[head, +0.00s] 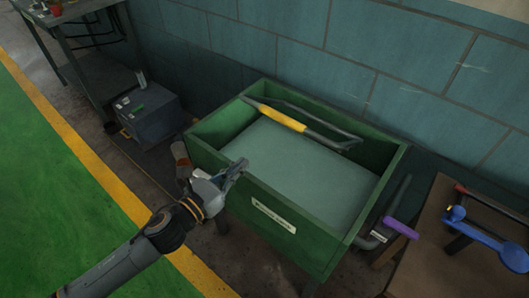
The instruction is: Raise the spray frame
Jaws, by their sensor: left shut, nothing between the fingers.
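A green tank (252,193) with a label on its front stands against the wall, with a flat grey surface inside. A dark bent bar frame with a yellow grip (282,116) lies low along the tank's back side; it looks like the spray frame, though I cannot be sure. My left gripper (238,167) is at the tank's front left rim, shut and empty, with the yellow grip beyond it towards the back. I cannot tell whether its tips touch the rim. A brown cylindrical handle (180,153) shows at the tank's left end, partly behind my gripper. My right gripper is out of view.
A purple handle (401,228) on a grey bent pipe sits at the tank's right end. A brown table (425,262) with a blue tool (484,240) stands at the right. A grey box (149,112) and a workbench (62,20) are at the left. The green floor (45,190) is clear.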

